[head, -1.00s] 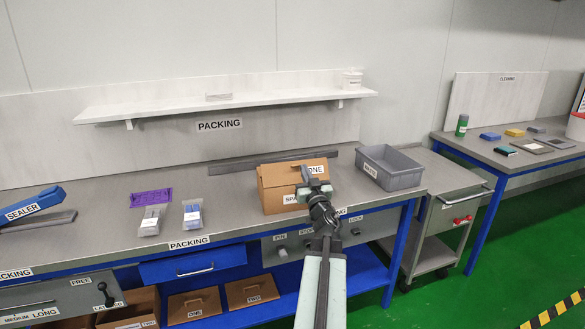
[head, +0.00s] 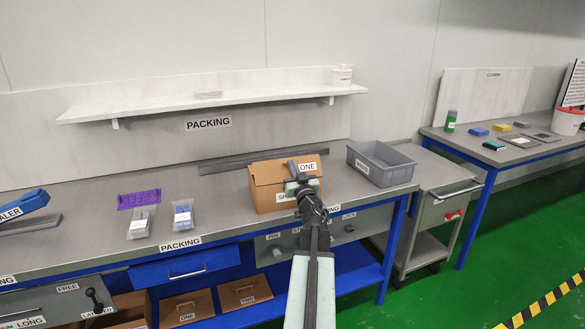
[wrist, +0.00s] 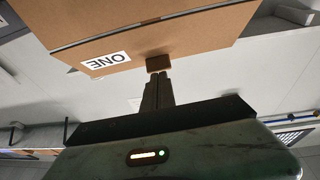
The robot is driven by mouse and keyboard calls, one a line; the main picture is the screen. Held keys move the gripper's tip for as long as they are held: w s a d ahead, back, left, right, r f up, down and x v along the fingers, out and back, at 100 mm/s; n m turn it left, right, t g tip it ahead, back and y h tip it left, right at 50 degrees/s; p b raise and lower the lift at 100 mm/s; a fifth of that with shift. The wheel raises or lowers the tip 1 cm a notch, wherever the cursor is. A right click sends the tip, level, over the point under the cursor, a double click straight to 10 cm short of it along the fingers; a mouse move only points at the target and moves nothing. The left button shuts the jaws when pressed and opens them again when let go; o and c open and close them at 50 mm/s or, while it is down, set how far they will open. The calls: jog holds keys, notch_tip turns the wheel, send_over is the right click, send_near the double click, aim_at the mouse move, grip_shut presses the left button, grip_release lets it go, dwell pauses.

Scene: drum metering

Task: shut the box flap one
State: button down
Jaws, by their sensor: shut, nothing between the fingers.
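The brown cardboard box (head: 268,194) stands on the packing bench. Its flap one (head: 285,169) carries a white ONE label and is at the top of the box. How far the flap stands open cannot be told. In the wrist view the flap (wrist: 190,25) fills the upper part, with its ONE label upside down and a small brown tab (wrist: 158,62) at its edge. My gripper (wrist: 157,76) is shut and empty, its fingertips at the tab; contact is unclear. In the head view my gripper (head: 300,184) covers part of the box's right front.
A grey tote (head: 378,170) stands close to the right of the box. A dark strip (head: 240,163) lies behind it. Two bagged items (head: 182,215) and a purple piece (head: 139,199) lie to the left. A shelf (head: 210,103) hangs above. Bench between bags and box is clear.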

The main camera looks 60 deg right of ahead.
jog(key=shift+w+d+r, duration=0.1)
jog(key=shift+w+d, duration=0.15)
jog(key=shift+w, duration=0.05)
jog(key=shift+f+x, duration=0.25)
jog(key=shift+x, duration=0.8)
jog(key=shift+w+d+f, duration=0.15)
jog(key=shift+w+d, duration=0.5)
jog(key=shift+w, duration=0.1)
jog(key=shift+w+d+f+b, duration=0.45)
jog(key=shift+w+d+b, duration=0.1)
jog(key=shift+w, duration=0.1)
jog(key=shift+r, duration=0.1)
